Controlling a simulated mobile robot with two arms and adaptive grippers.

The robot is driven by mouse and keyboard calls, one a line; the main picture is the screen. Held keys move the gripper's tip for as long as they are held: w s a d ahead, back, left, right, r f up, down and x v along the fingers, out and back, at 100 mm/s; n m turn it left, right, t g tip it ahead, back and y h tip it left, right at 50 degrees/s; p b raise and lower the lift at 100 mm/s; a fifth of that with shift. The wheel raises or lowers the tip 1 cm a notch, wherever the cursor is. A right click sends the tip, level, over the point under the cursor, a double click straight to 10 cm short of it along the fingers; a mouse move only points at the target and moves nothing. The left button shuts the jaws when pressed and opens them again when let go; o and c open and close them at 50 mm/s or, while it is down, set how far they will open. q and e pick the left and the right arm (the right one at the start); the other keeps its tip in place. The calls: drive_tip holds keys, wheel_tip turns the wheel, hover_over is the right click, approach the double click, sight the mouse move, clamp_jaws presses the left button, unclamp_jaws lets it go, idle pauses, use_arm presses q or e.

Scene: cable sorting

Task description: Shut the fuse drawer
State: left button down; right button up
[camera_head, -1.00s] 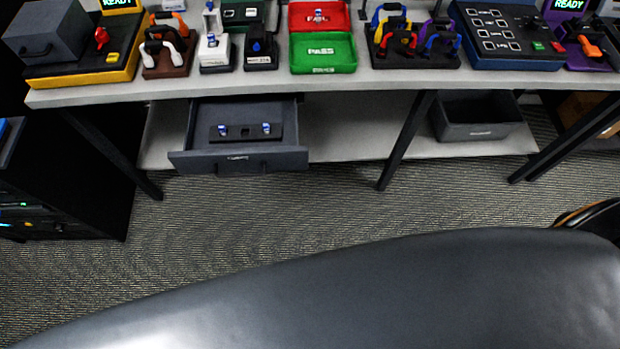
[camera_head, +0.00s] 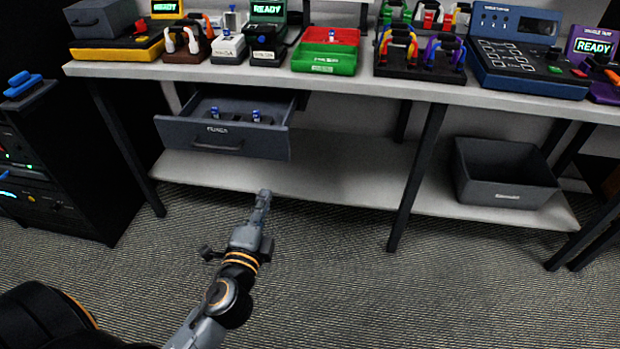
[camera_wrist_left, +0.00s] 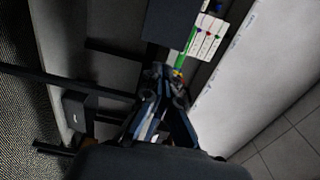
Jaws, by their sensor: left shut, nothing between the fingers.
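The fuse drawer (camera_head: 222,138) is a dark grey drawer under the left part of the bench. It is pulled out, with its front panel and handle facing me. Two small blue-topped fuses stand in a dark holder inside it. My left gripper (camera_head: 264,193) is shut and empty, in front of and below the drawer's right end, apart from it in the picture. In the left wrist view its closed fingers (camera_wrist_left: 166,76) show near the middle; I cannot surely pick out the drawer there. My right gripper is not in view.
The bench top (camera_head: 290,76) carries several devices and trays above the drawer. A dark bin (camera_head: 505,178) sits on the lower shelf (camera_head: 350,170) at right. Dark bench legs stand either side of the drawer. A black rack (camera_head: 55,160) is at left. The carpet is open in front.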

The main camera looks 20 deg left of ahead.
sight(282, 148)
use_arm(q)
drive_tip(key=p+x, duration=0.1)
drive_tip(key=x, duration=1.2)
drive_tip(key=shift+a+r, duration=0.1)
drive_tip(key=shift+w+a, duration=0.15)
drive_tip(key=shift+w, duration=0.35)
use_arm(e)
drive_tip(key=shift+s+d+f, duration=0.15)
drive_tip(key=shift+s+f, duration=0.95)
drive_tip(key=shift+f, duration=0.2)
